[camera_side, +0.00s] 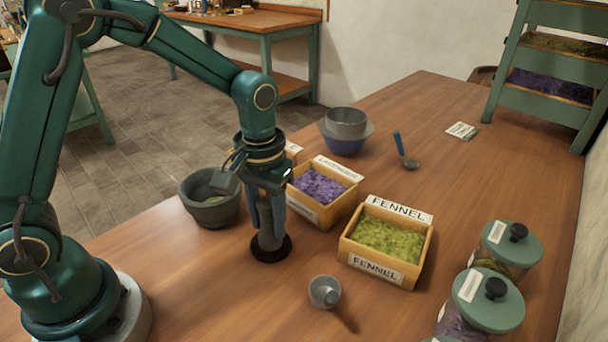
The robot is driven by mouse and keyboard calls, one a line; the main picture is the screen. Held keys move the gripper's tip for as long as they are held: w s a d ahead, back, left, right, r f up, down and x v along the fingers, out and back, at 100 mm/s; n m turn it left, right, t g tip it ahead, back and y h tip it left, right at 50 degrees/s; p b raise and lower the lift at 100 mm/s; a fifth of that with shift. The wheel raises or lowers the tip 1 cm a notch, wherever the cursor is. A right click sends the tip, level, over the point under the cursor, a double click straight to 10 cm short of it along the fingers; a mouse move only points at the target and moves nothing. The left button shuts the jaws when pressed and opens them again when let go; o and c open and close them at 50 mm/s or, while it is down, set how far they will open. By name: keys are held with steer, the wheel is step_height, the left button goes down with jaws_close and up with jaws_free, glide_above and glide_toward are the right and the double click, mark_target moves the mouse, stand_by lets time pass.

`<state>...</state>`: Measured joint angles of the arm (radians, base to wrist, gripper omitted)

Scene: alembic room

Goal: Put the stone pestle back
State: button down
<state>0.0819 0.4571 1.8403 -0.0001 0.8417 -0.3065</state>
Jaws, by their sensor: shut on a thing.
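My gripper (267,215) points straight down near the middle of the table. It is shut on the grey stone pestle (268,240), which stands upright between the fingers. The pestle's upper part is hidden by the gripper. Its lower end is at a round black base (284,253) on the table; I cannot tell whether it rests on the base or hovers just above it. The dark stone mortar (213,212) stands to the left of the gripper, with some greenish matter inside.
A lavender box (339,212) stands close to the gripper's right, with a fennel box (426,252) beyond it. A small grey cup (324,291) is in front. Nested bowls (345,128) and a blue-handled scoop (405,152) lie behind. Lidded jars (489,299) stand at the right.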

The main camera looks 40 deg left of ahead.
steer(key=shift+f, duration=0.1)
steer(key=shift+c, duration=2.2)
jaws_free()
